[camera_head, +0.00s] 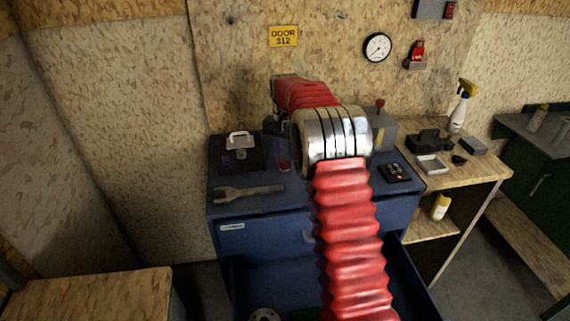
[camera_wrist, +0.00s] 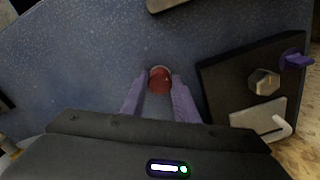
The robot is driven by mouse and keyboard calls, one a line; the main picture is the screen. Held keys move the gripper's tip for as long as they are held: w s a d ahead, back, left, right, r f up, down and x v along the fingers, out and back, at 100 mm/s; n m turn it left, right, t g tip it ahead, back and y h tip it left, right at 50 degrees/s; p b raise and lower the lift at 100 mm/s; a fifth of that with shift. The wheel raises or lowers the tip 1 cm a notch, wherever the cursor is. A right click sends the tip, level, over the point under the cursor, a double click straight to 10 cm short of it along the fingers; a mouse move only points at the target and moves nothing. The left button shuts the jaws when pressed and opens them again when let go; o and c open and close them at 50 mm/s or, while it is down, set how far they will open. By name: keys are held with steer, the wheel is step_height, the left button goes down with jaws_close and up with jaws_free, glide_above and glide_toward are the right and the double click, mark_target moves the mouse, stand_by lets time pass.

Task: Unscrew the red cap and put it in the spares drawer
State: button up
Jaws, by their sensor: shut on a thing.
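In the wrist view, the round red cap (camera_wrist: 160,80) is seen from above over the blue top. My gripper (camera_wrist: 159,86) has its two purple fingers on either side of the cap and is shut on it. A pale rim shows around the cap, but I cannot tell what is under it. In the head view, a small reddish thing (camera_head: 283,160) stands on the blue cabinet (camera_head: 275,207) left of my arm. My arm hides most of the gripper there. A blue drawer (camera_head: 238,283) is pulled out at the front, its inside partly hidden by my arm.
A wrench (camera_head: 248,192) lies near the cabinet's front edge. A black board (camera_head: 222,155) with a white handle and a hex nut (camera_wrist: 264,82) lies to the left. A round metal part (camera_head: 265,315) is in the drawer. A wooden bench (camera_head: 470,176) stands at the right.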

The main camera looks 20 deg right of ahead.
mark_target(284, 160)
jaws_close()
steer(key=n, duration=1.4)
steer(key=shift+o, duration=1.8)
jaws_free()
steer(key=shift+n, duration=0.3)
jaws_close()
steer(key=shift+r, duration=2.6)
